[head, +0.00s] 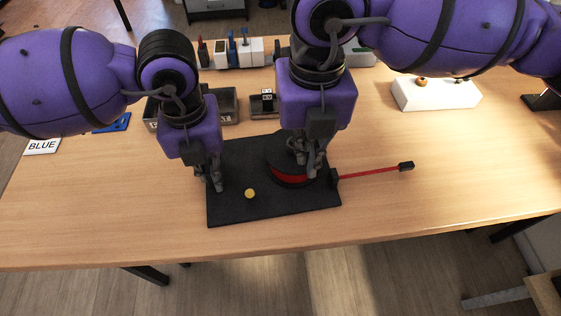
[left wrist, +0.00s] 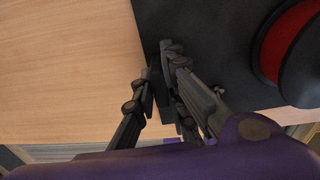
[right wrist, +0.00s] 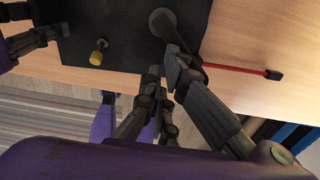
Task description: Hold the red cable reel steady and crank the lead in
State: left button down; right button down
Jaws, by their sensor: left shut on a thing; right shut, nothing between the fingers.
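The red cable reel (head: 291,179) has a black top and stands on a black base board (head: 232,208); its red rim also shows in the left wrist view (left wrist: 284,42). The red lead (head: 370,171) runs out right to a black end piece (head: 406,166). A yellow knob (head: 250,193) stands on the board, left of the reel. My left gripper (head: 219,186) is shut on the base board's left edge. My right gripper (head: 313,172) is shut and empty at the reel's front right, partly hiding it. A dark round part (right wrist: 162,22) lies by its fingertips; I cannot tell any contact.
Behind the board are a dark tray (head: 222,105), a small dark holder (head: 264,105) and a row of blocks. A white box (head: 436,94) stands back right. A BLUE label (head: 42,146) lies far left. The table is clear right of the lead.

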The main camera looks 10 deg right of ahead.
jog(key=shift+a, duration=0.1)
jog(key=shift+s+a, duration=0.45)
jog(key=shift+a, duration=0.15)
jog(key=c, duration=2.5)
grip_release()
jog(key=o, duration=0.5)
notch_tip(320, 180, up, 12)
